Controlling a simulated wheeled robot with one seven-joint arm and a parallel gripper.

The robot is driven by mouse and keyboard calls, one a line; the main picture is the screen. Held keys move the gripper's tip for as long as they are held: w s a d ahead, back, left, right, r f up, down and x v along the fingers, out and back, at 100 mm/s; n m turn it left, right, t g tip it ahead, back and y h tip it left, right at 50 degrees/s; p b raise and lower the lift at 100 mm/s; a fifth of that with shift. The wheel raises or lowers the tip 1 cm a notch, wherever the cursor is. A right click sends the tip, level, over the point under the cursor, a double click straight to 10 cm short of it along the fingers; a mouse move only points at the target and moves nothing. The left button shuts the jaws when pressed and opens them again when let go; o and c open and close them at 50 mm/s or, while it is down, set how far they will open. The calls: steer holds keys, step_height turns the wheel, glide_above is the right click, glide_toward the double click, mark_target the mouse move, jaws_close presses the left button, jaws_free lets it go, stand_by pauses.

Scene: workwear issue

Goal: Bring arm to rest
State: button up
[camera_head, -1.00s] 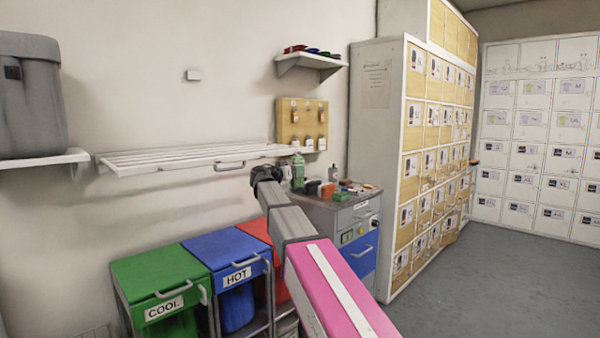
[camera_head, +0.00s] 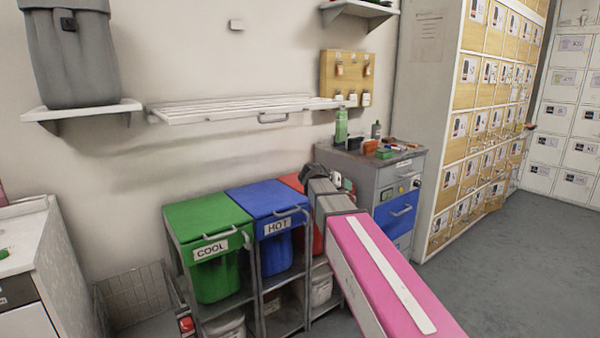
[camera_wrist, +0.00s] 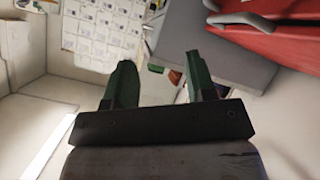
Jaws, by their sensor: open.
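My arm, with a pink link and a grey forearm, reaches forward from the lower right in the head view. Its far end shows as a dark tip in front of the red bin (camera_head: 293,183); the fingers cannot be made out there. In the wrist view my gripper (camera_wrist: 158,85) shows two dark green fingers spread apart with nothing between them. Beyond the fingers are a grey cabinet top with small items and a red lid (camera_wrist: 270,35) at the upper right.
A green COOL bin (camera_head: 208,217) and a blue HOT bin (camera_head: 266,197) stand left of my arm. A grey drawer cabinet (camera_head: 370,160) with bottles stands behind it. A slatted wall shelf (camera_head: 230,107) hangs above. Lockers (camera_head: 470,150) line the right; grey floor (camera_head: 510,270) is clear there.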

steer(key=s+d+f+n+g+y, duration=0.1)
steer(key=s+f+y, duration=0.4)
steer(key=s+f, duration=0.8)
steer(key=s+d+f+n+g+y, duration=0.1)
steer(key=s+f+n+g+y, duration=0.2)
steer(key=s+f, duration=1)
step_height(320, 180, down, 4)
steer(key=g+y, duration=0.2)
steer(key=g, duration=0.1)
steer(key=shift+d+f+n, duration=0.15)
steer(key=shift+f+n, duration=0.05)
steer(key=shift+n, duration=0.2)
steer(key=shift+s, duration=0.1)
steer(key=shift+c, duration=0.8)
stand_by(0.5)
